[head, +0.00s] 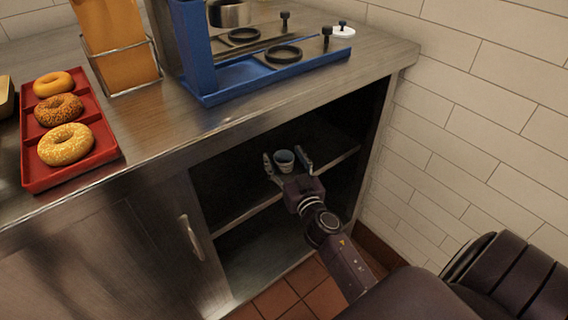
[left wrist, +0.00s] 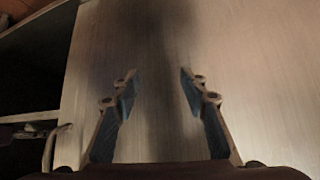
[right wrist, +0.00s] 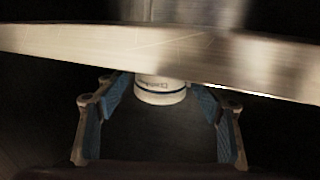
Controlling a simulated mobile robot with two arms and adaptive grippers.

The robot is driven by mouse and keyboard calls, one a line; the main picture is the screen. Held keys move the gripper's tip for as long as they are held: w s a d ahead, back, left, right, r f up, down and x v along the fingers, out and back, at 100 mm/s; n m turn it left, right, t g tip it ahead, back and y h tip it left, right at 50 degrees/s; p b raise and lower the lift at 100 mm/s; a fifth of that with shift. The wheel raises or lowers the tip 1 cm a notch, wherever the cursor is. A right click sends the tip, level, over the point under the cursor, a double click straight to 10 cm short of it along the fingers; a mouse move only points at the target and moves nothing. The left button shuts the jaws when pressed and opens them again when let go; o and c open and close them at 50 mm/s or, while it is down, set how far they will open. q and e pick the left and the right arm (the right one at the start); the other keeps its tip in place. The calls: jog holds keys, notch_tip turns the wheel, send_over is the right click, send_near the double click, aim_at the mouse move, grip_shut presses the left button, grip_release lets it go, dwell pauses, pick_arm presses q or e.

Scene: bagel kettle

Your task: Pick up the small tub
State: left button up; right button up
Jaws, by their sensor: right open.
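In the right wrist view the fingers show gaps to the tub, which sits near the fingertips. My left gripper (left wrist: 158,78) is open and empty in front of a plain metal surface.
The metal shelf (head: 248,212) and the counter (head: 290,112) above frame the cabinet opening. A cabinet door with a handle (head: 191,238) is at left. A red tray (head: 42,180) with bagels and a blue stand (head: 215,92) stand on the counter. A tiled wall is at right.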

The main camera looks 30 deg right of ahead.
jog(key=shift+c, duration=0.7)
jog(key=c, duration=0.8)
jog(key=shift+o, duration=0.2)
